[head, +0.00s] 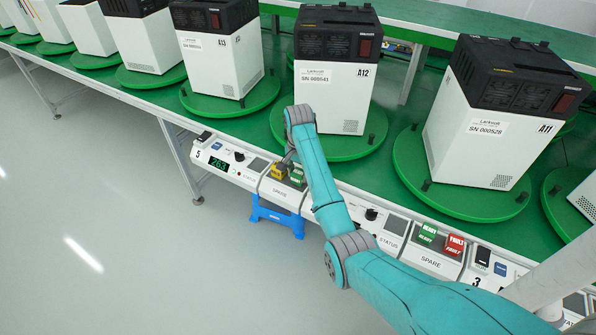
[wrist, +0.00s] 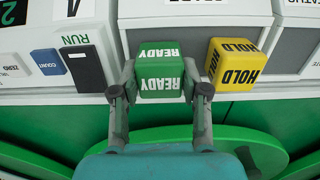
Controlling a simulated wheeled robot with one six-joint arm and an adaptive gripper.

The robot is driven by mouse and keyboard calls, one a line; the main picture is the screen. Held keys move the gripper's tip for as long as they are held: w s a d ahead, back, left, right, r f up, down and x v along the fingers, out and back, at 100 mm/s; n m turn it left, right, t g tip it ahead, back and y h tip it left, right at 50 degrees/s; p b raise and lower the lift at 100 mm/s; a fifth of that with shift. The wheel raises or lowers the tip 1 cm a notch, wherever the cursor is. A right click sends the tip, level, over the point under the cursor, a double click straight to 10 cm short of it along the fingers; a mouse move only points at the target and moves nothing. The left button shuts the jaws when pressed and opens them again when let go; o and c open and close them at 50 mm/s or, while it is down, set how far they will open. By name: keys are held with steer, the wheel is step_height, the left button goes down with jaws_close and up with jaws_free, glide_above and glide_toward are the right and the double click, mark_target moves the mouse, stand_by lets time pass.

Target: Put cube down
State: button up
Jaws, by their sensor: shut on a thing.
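My gripper (wrist: 161,92) is shut on a green cube marked READY (wrist: 160,68), one finger on each side of it. The cube's lettering is upside down in the wrist view. In the head view the green cube (head: 297,176) is at the grey-white control panel (head: 282,193), partly behind my arm. A yellow cube marked HOLD (wrist: 232,64) sits just right of it in the wrist view, with a small gap; it also shows in the head view (head: 278,171). I cannot tell whether the green cube touches the panel.
A panel with a green number display (head: 219,167) is to the left. Green turntables (head: 345,146) with white-and-black machines stand behind the panels. A blue stool (head: 277,217) is below. Another green READY cube (head: 427,234) and a red FAULT cube (head: 453,245) sit further right.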

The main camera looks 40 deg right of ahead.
steer(key=shift+f, duration=0.25)
steer(key=o, duration=1.2)
steer(key=shift+f, duration=0.1)
steer(key=shift+c, duration=0.2)
